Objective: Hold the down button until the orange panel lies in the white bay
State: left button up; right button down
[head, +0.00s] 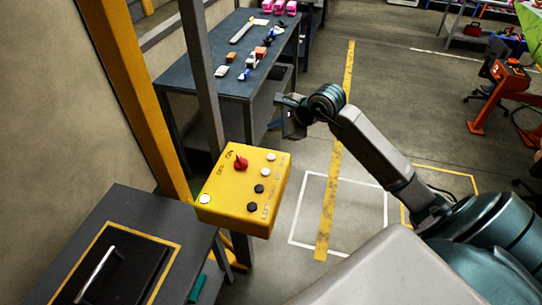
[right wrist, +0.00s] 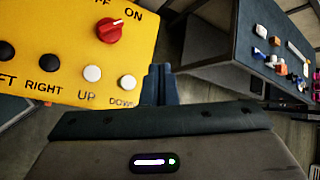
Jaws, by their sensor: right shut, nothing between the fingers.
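The yellow control box (head: 243,190) stands on a post, with a red knob (head: 240,162), white buttons and black buttons. In the right wrist view the white down button (right wrist: 127,82) is beside the white up button (right wrist: 92,73), and the red knob (right wrist: 110,30) has its mark towards ON. My right gripper (head: 289,118) is shut and empty, beyond the box and apart from it. In the right wrist view its fingertips (right wrist: 158,84) are just right of the down button, not on it. A white outlined bay (head: 303,208) is on the floor. I see no orange panel. My left gripper is out of view.
A dark workbench (head: 222,78) with small parts stands behind the box. A grey cabinet (head: 140,205) with a handled black panel is at the lower left. An orange-yellow post (head: 135,95) rises beside the box. A yellow stripe (head: 340,125) crosses the floor.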

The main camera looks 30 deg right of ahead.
jog(key=f, duration=0.1)
jog(key=b, duration=0.3)
send_over(275, 157)
notch_tip(275, 157, down, 6)
jog(key=shift+a+f, duration=0.1)
jog(key=shift+f, duration=0.15)
jog(key=shift+f+b, duration=0.6)
jog(key=shift+r, duration=0.1)
dwell(1.1)
jog(key=shift+f+b, duration=0.45)
jog(key=shift+b, duration=0.3)
jog(key=shift+f+b, duration=0.45)
jog(key=shift+b, duration=0.2)
dwell(0.5)
dwell(2.6)
jog(key=shift+r, duration=0.9)
